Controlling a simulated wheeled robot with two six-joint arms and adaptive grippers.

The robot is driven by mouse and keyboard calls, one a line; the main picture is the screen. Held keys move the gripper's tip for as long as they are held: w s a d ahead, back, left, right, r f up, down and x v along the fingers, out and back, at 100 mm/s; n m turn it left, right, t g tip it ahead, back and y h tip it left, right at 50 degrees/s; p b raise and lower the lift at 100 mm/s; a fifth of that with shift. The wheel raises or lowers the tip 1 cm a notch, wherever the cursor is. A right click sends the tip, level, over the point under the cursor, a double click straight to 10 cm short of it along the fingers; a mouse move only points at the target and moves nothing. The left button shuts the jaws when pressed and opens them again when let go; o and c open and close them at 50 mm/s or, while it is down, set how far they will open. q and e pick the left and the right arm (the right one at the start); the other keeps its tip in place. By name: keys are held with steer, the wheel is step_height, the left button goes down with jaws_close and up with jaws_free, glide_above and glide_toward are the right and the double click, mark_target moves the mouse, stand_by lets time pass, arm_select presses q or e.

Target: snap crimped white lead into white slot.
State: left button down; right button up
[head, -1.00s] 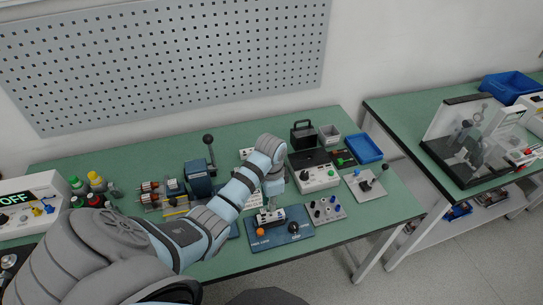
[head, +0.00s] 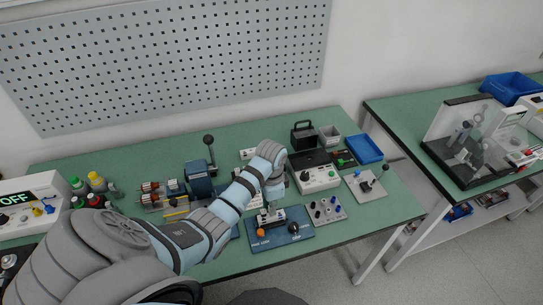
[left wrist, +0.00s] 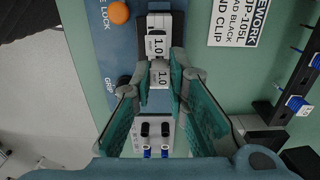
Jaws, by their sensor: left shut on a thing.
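My left gripper (head: 272,206) is over the blue fixture board (head: 272,240) at the front of the bench. In the left wrist view its teal fingers (left wrist: 161,72) close from both sides on a small white block marked 1.0 (left wrist: 160,82). Another white block marked 1.0 (left wrist: 157,46) sits just beyond it, in a dark holder on the board. A white piece with two dark openings and two blue-ended pins (left wrist: 153,128) shows between the fingers, lower down. I cannot tell which part is the crimped white lead or the white slot. My right gripper is not in view.
An orange knob (head: 261,232) and a black knob (head: 294,228) stand on the board. A grey rack with pegs (head: 327,210) is close on its right. A white control box (head: 318,178) stands behind. A blue tray (head: 367,149) is at the back right.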

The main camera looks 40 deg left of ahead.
arm_select(q)
steer(key=shift+f, duration=0.4)
steer(key=shift+f, duration=0.1)
stand_by(0.4)
steer(key=c, duration=1.5)
jaws_free()
step_height(320, 180, up, 8)
steer(key=shift+f, duration=0.2)
steer(key=shift+d+f, duration=0.1)
